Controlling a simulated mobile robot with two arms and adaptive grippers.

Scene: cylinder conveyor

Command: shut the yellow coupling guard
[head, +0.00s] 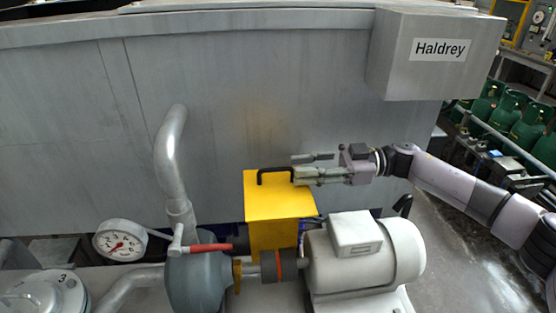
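The yellow coupling guard (273,205) stands behind the shaft coupling (278,266), with a black handle (275,170) along its top far edge. The guard looks swung up, as the dark coupling with its orange ring shows uncovered in front of and below it. My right gripper (294,166) comes in from the right, with its fingers apart and its tips at the right end of the handle. I cannot tell whether they touch it. Nothing shows held between the fingers. My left gripper is not in view.
A cream motor (362,255) is right of the coupling, and a grey pump (197,282) with a red-handled valve (205,247) is left. A pressure gauge (120,242) and a vertical pipe (170,165) stand further left. A grey tank wall (270,90) closes off the back.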

